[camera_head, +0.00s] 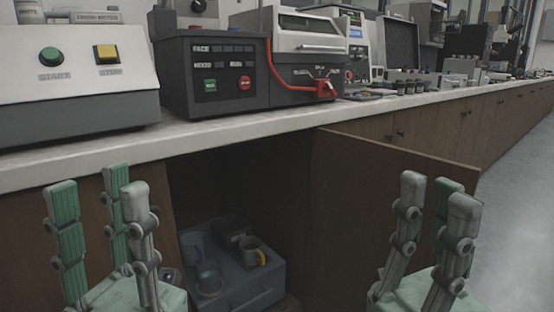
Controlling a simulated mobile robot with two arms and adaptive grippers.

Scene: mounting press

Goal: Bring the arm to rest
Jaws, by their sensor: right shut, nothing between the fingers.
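My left gripper (98,186) stands at the lower left with its green-padded fingers pointing up. Its fingers are spread apart with nothing between them. My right gripper (434,188) stands at the lower right, also pointing up, in front of the open cabinet door. It is shut and holds nothing. Both grippers are in front of the bench, with their fingertips below the level of the countertop in the picture. The arms behind the grippers are out of view.
A long bench has a pale countertop (235,138) bearing a control box (75,85) and a mounting press (215,85) with a red handle. Below, an open cabinet door (385,215) swings outward. A grey bin (245,290) with cups sits inside. Floor (515,200) at right is clear.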

